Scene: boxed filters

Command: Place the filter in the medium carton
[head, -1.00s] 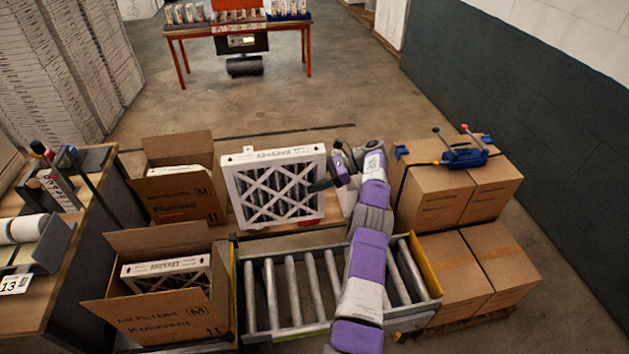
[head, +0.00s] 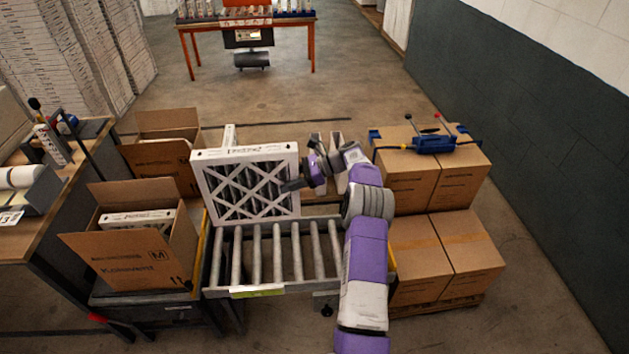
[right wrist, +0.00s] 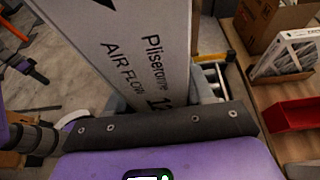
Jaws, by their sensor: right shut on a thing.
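My right gripper (head: 298,184) is shut on the side edge of a white-framed filter (head: 203,187) with a criss-cross face. The filter stands upright above the far end of the roller conveyor; its printed edge fills the middle of the right wrist view (right wrist: 140,50). An open carton (head: 130,262) marked M stands at near left, with a filter (head: 140,216) inside. A second open carton (head: 160,165) stands behind it, partly hidden by the held filter; its earlier view also shows an M. My left gripper is not in view.
The roller conveyor (head: 255,291) lies right of the near carton. Closed cartons (head: 445,255) with a blue tool (head: 433,145) on top are stacked at right. A workbench (head: 50,225) stands at left. Open floor lies behind, before an orange table (head: 247,26).

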